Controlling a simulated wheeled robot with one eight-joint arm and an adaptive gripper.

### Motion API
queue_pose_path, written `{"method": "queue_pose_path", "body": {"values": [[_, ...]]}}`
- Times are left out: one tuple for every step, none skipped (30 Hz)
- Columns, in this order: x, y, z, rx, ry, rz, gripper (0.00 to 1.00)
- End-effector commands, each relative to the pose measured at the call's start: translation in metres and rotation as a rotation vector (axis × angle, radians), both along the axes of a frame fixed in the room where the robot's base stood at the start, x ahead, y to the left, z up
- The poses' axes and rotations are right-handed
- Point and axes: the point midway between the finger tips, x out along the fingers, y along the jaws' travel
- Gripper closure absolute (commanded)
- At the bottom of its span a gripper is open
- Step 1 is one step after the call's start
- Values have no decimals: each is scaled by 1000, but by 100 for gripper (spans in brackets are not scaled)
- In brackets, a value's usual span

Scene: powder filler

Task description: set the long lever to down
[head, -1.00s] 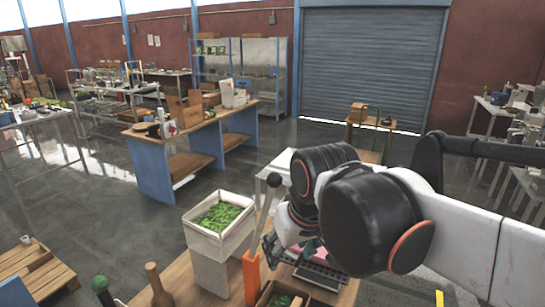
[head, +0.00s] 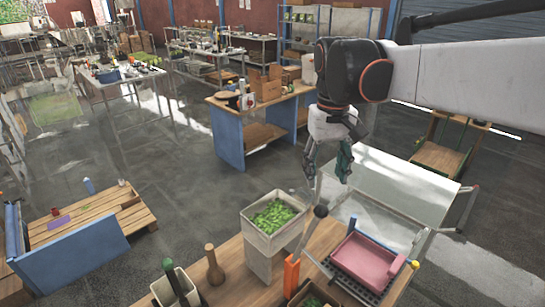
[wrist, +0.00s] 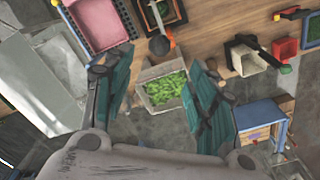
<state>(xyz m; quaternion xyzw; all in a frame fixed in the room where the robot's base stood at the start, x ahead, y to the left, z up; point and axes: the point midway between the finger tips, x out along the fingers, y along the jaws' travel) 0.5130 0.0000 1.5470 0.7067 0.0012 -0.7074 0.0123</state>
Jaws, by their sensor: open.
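The long lever is a grey rod with a dark ball knob (head: 320,211), rising from an orange base (head: 291,275) on the wooden table. In the head view it stands up, tilted to the right. The wrist view shows its dark knob (wrist: 160,45) near top centre, pointing roughly at the camera. My gripper (head: 329,166) is above the knob in the head view, fingers pointing down. In the wrist view my open gripper (wrist: 155,80) has green finger pads on both sides, with nothing between them. It appears apart from the lever.
A white box of green pieces (head: 250,243) stands left of the lever. A pink tray (head: 366,258) sits to its right. A wooden bottle-shaped object (head: 215,265) and a green-topped lever (head: 172,275) are at the table's left. A pale table (head: 385,190) stands behind.

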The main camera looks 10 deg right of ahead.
Motion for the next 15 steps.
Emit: {"method": "queue_pose_path", "body": {"values": [[1,0,-7,0,0,0,48],[1,0,-11,0,-1,0,48],[0,0,-18,0,-1,0,48],[1,-1,-23,0,-1,0,48],[1,-1,-29,0,-1,0,48],[1,-1,-36,0,-1,0,48],[0,-1,-41,0,-1,0,48],[0,-1,-46,0,-1,0,48],[1,-1,-54,0,-1,0,48],[1,-1,-59,0,-1,0,48],[1,-1,-64,0,-1,0,48],[0,-1,-71,0,-1,0,48],[1,-1,-76,0,-1,0,48],[1,-1,-81,0,-1,0,48],[1,-2,-88,0,-2,0,48]]}}
